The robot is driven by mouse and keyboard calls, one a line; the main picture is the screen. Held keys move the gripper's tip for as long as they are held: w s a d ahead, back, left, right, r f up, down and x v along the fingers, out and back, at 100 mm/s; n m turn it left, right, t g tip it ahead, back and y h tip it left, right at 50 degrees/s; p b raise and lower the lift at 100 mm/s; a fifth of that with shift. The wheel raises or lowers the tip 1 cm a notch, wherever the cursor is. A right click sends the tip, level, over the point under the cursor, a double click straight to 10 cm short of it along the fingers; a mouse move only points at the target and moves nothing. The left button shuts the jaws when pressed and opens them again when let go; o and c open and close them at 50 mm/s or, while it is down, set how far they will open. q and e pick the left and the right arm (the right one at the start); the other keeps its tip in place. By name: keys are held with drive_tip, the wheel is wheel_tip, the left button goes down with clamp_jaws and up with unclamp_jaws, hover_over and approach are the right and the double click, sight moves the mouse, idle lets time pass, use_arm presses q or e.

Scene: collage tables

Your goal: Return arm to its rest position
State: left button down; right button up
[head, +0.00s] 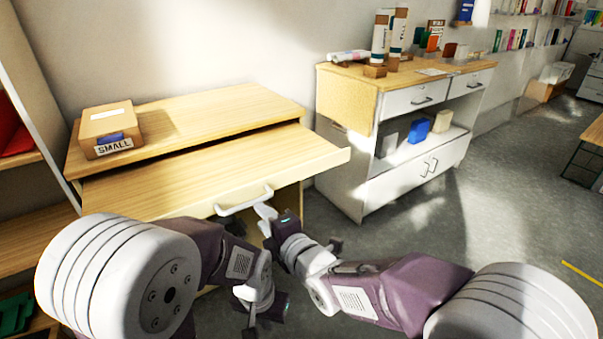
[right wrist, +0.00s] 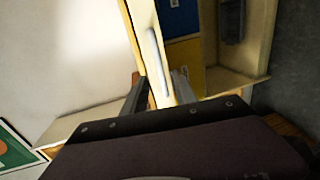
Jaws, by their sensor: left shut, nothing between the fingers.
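My right gripper (head: 266,214) comes in from the right in the head view. Its tip is at the white bar handle (head: 243,202) on the front of the wooden drawer (head: 215,170). In the right wrist view its two fingers (right wrist: 160,92) stand apart, with the handle (right wrist: 157,65) showing ahead and between them; I cannot tell whether they touch it. My left gripper (head: 264,310) is lower, in front of the drawer, shut and empty. My left arm partly hides the drawer's front.
The drawer juts out from under the desk top (head: 200,112), which bears a cardboard box (head: 109,129) labelled SMALL. A white cabinet (head: 420,160) with a wooden top stands to the right. Open grey floor (head: 450,225) lies in front of the cabinet. A shelf unit (head: 30,225) is at the left.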

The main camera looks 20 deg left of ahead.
drive_tip(key=w+d+r+m+t+h, duration=0.1)
drive_tip(key=w+d+m+t+h, duration=0.1)
drive_tip(key=w+d, duration=0.45)
drive_tip(key=w+d+m+t+h, duration=0.2)
drive_tip(key=w+d+h, duration=0.15)
drive_tip(key=d, duration=0.65)
drive_tip(key=d+f+m+g+h, duration=0.1)
drive_tip(key=d+f+m+h, duration=0.2)
drive_tip(key=d, duration=0.4)
drive_tip(key=d+f+m+g+h, duration=0.1)
drive_tip(key=d+f+m, duration=0.25)
drive_tip(key=d, duration=0.45)
drive_tip(key=s+d+f+m+g+h, duration=0.2)
drive_tip(key=s+d+f+m+g, duration=0.2)
drive_tip(key=s+d+f+m, duration=0.35)
drive_tip(key=s+f+m+g, duration=0.3)
drive_tip(key=s+m+g, duration=0.15)
drive_tip(key=s, duration=0.35)
drive_tip(key=s+f+m+g, duration=0.3)
drive_tip(key=s+m, duration=0.3)
drive_tip(key=s, duration=0.2)
wheel_tip(320, 180, up, 30)
drive_tip(key=p, duration=2.9)
drive_tip(key=shift+w+d+t+p, duration=0.2)
drive_tip(key=shift+d+t+p, duration=0.1)
drive_tip(key=shift+t+p, duration=0.1)
